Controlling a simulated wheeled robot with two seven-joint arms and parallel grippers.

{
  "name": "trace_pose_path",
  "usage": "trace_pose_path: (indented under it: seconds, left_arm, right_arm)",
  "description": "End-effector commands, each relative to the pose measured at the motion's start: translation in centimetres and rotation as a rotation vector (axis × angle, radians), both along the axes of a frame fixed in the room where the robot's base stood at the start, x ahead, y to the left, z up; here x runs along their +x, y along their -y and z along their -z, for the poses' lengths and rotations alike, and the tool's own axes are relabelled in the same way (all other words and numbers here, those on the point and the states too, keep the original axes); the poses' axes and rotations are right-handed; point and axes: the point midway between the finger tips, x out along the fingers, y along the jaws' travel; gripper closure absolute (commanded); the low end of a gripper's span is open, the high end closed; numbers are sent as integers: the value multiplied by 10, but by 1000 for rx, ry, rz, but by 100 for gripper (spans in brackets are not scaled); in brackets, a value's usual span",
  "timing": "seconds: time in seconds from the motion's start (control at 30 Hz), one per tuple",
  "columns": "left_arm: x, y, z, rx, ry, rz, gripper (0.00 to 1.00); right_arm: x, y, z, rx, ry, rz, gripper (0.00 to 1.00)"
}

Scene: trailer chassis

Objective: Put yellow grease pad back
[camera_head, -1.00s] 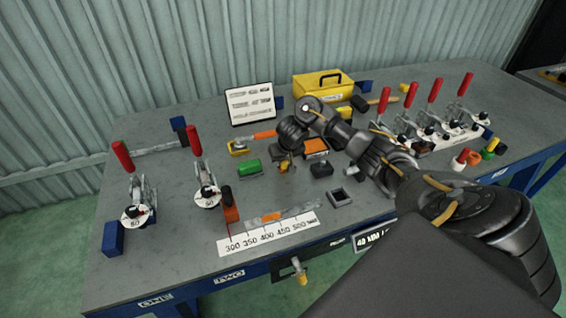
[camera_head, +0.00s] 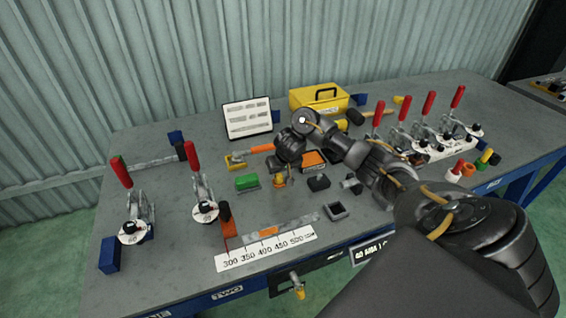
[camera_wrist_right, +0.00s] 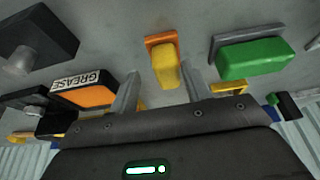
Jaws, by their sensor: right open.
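The yellow grease pad (camera_head: 279,182) is a small yellow block with an orange plate at one end. In the right wrist view the pad (camera_wrist_right: 165,66) lies between the two finger tips of my right gripper (camera_wrist_right: 160,88). The fingers are apart, with visible space on both sides of the pad. In the head view my right gripper (camera_head: 281,168) is low over the bench at the pad, and my wrist partly hides it. A black tray with an orange top (camera_head: 313,158) sits just right of the gripper; its label (camera_wrist_right: 84,78) reads GREASE. My left gripper is not in view.
A green block (camera_head: 247,182) stands close left of the pad, and a black block (camera_head: 318,183) close right. Red-handled clamps (camera_head: 202,190) stand left; several more stand right.

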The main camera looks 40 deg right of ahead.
Motion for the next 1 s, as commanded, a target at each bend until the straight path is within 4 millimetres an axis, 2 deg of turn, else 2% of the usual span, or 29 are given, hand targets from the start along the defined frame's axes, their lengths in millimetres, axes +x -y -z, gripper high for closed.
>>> trace_pose_path:
  seconds: [0.03, 0.1, 0.3, 0.43, 0.63, 1.0]
  left_arm:
    - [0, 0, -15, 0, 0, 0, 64]
    - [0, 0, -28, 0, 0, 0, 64]
    - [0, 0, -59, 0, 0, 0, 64]
    - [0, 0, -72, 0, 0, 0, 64]
    - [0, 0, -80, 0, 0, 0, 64]
    - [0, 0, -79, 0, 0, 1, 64]
  right_arm:
    - [-3, -1, -19, -2, 2, -4, 52]
    - [-8, -2, -34, -4, 3, -2, 52]
    - [-22, -7, -70, -4, 3, -3, 52]
    - [-29, -10, -86, -3, 3, -2, 52]
    - [-36, -13, -97, -1, 1, -1, 52]
    - [-37, -13, -97, 0, 0, 1, 52]
